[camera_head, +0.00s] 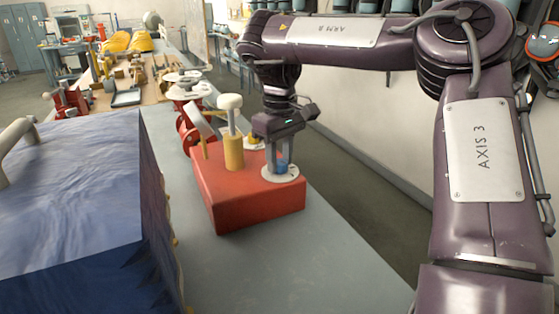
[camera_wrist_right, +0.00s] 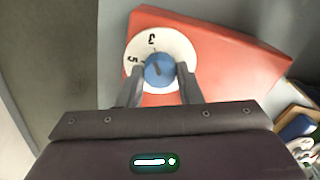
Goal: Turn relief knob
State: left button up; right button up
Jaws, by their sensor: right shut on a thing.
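The relief knob is blue and sits on a white numbered dial (camera_head: 281,176) on top of a red box (camera_head: 247,212). In the right wrist view the blue knob (camera_wrist_right: 159,71) has a dark pointer mark, and the dial (camera_wrist_right: 178,40) shows a 3 and a 5. My right gripper (camera_head: 280,163) points down over the dial. Its two fingers stand on either side of the knob and are shut on it. In the right wrist view the fingers reach in from below. My left gripper is not in view.
A large blue covered block (camera_head: 70,200) stands at left. The grey table (camera_head: 290,275) is clear in front of the box.

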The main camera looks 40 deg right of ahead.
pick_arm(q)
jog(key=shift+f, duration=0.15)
pick_arm(e)
jog(key=shift+w+r, duration=0.1)
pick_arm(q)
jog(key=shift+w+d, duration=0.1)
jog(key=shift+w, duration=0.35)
pick_arm(e)
jog(key=shift+m, duration=0.3)
jog(key=o, duration=1)
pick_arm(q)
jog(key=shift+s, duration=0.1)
